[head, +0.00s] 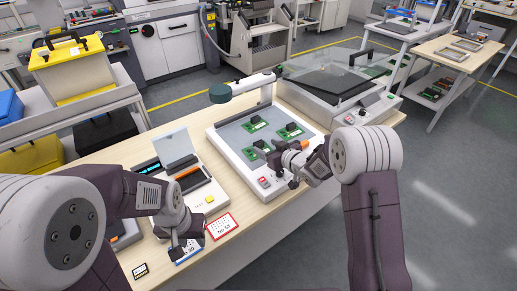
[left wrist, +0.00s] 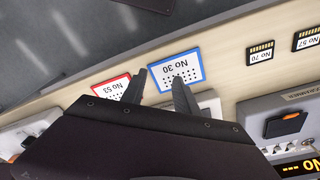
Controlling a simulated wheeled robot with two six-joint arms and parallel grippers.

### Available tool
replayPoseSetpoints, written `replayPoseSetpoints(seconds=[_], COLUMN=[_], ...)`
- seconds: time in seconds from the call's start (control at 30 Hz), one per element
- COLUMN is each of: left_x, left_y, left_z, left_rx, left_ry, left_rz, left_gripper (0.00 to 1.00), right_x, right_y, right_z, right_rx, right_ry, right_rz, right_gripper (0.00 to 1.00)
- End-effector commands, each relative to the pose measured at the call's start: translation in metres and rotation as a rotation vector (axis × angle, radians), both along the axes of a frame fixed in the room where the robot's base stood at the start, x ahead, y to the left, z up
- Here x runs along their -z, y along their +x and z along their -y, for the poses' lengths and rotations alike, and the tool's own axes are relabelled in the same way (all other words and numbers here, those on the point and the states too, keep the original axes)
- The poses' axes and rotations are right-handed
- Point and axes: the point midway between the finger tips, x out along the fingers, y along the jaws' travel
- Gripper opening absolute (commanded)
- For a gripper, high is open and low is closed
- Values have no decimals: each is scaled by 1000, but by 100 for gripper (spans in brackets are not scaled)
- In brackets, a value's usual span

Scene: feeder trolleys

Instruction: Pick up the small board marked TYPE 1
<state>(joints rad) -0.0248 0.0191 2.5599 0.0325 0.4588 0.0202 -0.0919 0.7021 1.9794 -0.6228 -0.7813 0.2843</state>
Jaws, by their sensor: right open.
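Several small green boards lie on the grey mat of a white station (head: 222,150). One board (head: 258,126) is at the back left, one (head: 291,130) at the back right, and one (head: 256,150) at the front, partly covered by my right gripper. Each carries a dark block; I cannot read any TYPE marking. My right gripper (head: 272,161) is open above the front of the mat, close to the front board. My left gripper (head: 183,250) is over a blue-framed card; in the left wrist view (left wrist: 160,78) its fingers are apart with nothing between them.
The blue-framed card No 30 (left wrist: 187,66) and red-framed card No 53 (head: 221,226) lie on the wooden bench. A lamp arm (head: 240,88) overhangs the mat. A device with a raised lid (head: 175,147) stands left, a glass-lidded machine (head: 340,85) behind right.

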Motion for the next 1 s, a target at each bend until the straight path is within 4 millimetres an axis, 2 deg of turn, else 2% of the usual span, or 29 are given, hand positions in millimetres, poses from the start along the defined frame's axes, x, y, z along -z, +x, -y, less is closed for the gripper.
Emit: replayPoseSetpoints(seconds=[0.1, 0.2, 0.43, 0.47, 0.67, 0.9, 1.0], left_x=[1, 1, 1, 1, 1, 1, -1], left_y=[0, 0, 0, 0, 0, 0, 0], left_z=[0, 0, 0, 0, 0, 0, 0], left_rx=[0, 0, 0, 0, 0, 0, 0], left_ry=[0, 0, 0, 0, 0, 0, 0], left_rz=[0, 0, 0, 0, 0, 0, 0], left_gripper=[36, 36, 36, 36, 36, 36, 36], right_x=[11, 15, 15, 15, 15, 15, 8], right_y=[18, 27, 29, 29, 29, 29, 29], right_z=[-11, -16, -18, -18, -18, -17, -17], right_rx=[-2, -1, 0, 0, 0, 0, 0], right_ry=[0, 0, 0, 0, 0, 0, 0], right_rz=[0, 0, 0, 0, 0, 0, 0], right_gripper=[62, 62, 62, 56, 1, 0, 0])
